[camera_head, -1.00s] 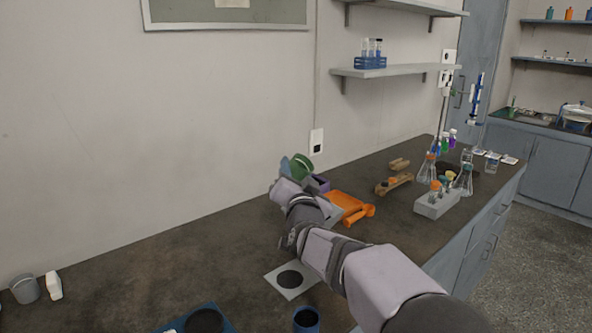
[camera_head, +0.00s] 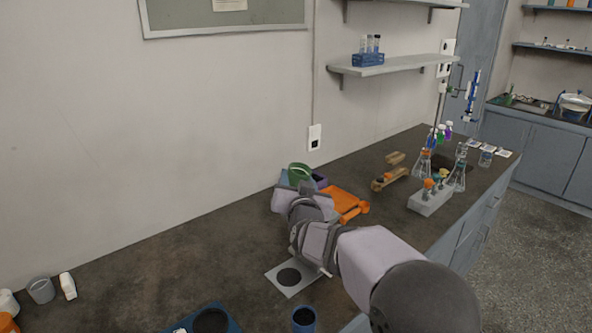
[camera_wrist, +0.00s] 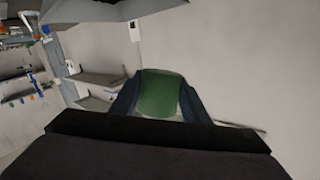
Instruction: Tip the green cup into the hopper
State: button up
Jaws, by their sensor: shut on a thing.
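My gripper (camera_head: 291,182) is shut on the green cup (camera_head: 299,171) above the back of the bench, close to the wall. In the wrist view the cup (camera_wrist: 160,93) sits between the two dark blue fingers. In the head view the cup's rim faces mostly upward, and its lower part is hidden by the gripper. I cannot see what is inside it. A purple box-like part (camera_head: 320,181) shows just right of the cup, beside an orange unit (camera_head: 345,200). I cannot tell for sure which part is the hopper; my arm hides some of this area.
A grey plate with a dark disc (camera_head: 289,278) lies in front of my arm. A blue cup (camera_head: 305,320) and a blue plate (camera_head: 215,321) are at the front. Wooden blocks (camera_head: 390,179), a grey rack (camera_head: 431,199) and flasks stand right. The left bench is mostly clear.

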dwell(0.3)
jog(key=shift+r+p, duration=0.15)
jog(key=shift+p, duration=0.3)
jog(key=shift+d+r+n+p, duration=0.2)
jog(key=shift+n+p, duration=0.3)
jog(key=shift+p, duration=0.5)
jog(key=p, duration=0.2)
jog(key=shift+r+n+g+p, duration=0.15)
jog(key=shift+n+g+p, duration=0.2)
jog(key=shift+n+g, duration=0.05)
jog(key=shift+s+d+h+p, duration=0.15)
jog(key=shift+h+p, duration=0.25)
jog(key=shift+p, duration=0.4)
jog(key=shift+n+p, duration=0.4)
jog(key=shift+p, duration=0.1)
